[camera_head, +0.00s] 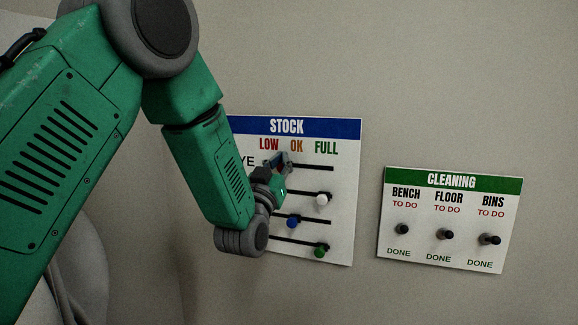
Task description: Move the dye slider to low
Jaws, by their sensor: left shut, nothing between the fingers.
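The STOCK board (340,140) hangs on the wall, with LOW, OK and FULL printed across its top. The top row has a label ending in "YE", partly hidden behind my left arm. Its dark slot (318,168) shows to the right of my gripper. My left gripper (279,160) is shut and empty at this row, around the LOW to OK columns. The dye slider's knob is not clearly visible. A small reddish patch shows at the fingertips, but I cannot tell whether it is the knob or whether the fingers touch it.
A CLEANING board (428,214) with three dark knobs hangs to the right. Bare wall separates the boards.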

